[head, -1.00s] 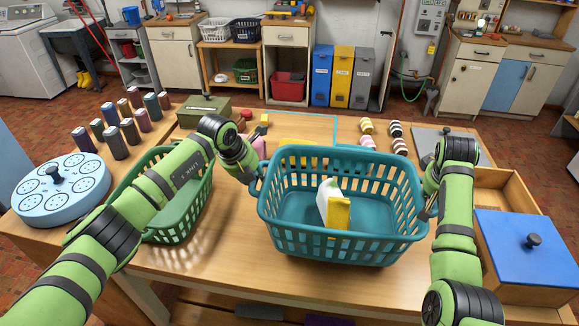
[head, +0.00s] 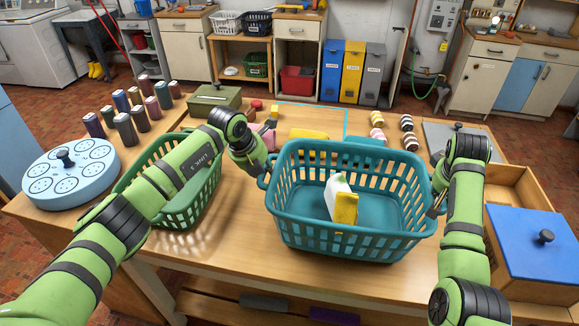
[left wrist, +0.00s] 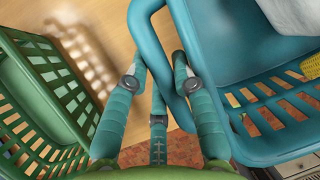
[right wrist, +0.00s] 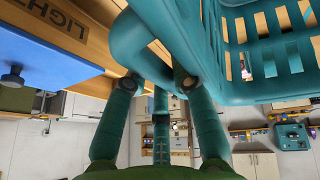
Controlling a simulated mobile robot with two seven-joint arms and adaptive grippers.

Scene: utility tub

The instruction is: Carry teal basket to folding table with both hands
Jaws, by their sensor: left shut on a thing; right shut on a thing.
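The teal basket (head: 350,245) is in the middle of the head view, roughly level, over the front part of the wooden table (head: 225,248). A white and yellow container (head: 341,198) stands tilted inside it. My left gripper (head: 262,178) is shut on the handle at the basket's left end; the left wrist view shows the fingers around the teal handle (left wrist: 145,42). My right gripper (head: 438,207) is shut on the right-end handle, which shows in the right wrist view (right wrist: 128,45). I cannot tell how much gap is under the basket.
A green basket (head: 185,205) stands close by my left forearm. A round light-blue container (head: 72,172) and several spools (head: 125,130) are at the left. A blue-lidded box (head: 535,232) and open wooden drawer (head: 515,185) lie right of my right arm. Red-brown floor (head: 75,115) is clear behind.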

